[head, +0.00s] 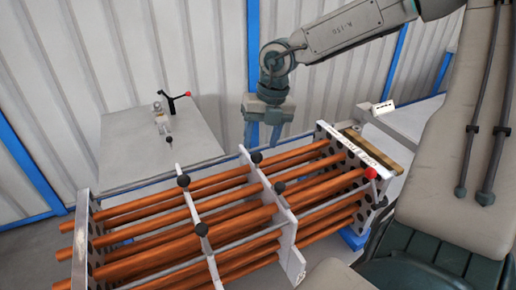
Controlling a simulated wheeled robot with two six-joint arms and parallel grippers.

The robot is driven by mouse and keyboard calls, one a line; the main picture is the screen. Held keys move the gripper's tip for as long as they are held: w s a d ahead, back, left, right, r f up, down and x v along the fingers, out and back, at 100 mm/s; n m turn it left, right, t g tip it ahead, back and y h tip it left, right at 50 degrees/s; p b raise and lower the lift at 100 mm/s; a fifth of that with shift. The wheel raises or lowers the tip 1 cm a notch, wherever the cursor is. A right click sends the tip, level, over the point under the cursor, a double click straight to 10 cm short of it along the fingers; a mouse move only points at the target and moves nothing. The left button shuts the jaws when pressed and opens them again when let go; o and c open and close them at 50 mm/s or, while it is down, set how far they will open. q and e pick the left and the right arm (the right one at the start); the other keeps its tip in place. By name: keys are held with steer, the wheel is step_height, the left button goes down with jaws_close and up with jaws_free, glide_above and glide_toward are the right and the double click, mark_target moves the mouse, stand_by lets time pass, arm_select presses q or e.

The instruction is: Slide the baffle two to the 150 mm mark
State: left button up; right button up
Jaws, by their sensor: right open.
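A bundle of copper-coloured tubes (150,235) runs through upright plates. Two thin grey baffles stand between the end plates: one left of the middle (197,218) and one nearer the right end (272,200). I cannot tell by any label which is baffle two. Black knobs sit on both baffles. No readable 150 mm mark shows. My right gripper (262,138) is open and empty, its fingers pointing down. In the picture it is just above the upper end of the right-hand baffle, apart from it. My left gripper is out of view.
The left end plate (82,242) and the right end plate (343,165) bound the bundle. A red ball (371,173) is at the right plate. A grey table (125,145) behind holds a small fitting (161,118) and a black lever with a red tip (175,101).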

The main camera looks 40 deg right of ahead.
mark_target(258, 153)
steer(key=f, duration=0.3)
steer(key=shift+w+a+f+p, duration=0.1)
steer(key=shift+w+f+p, duration=0.15)
steer(key=shift+w+p, duration=0.1)
steer(key=shift+s+a+f, duration=0.1)
steer(key=shift+a+f, duration=0.15)
steer(key=shift+f, duration=0.25)
steer(key=shift+d, duration=0.1)
jaws_close()
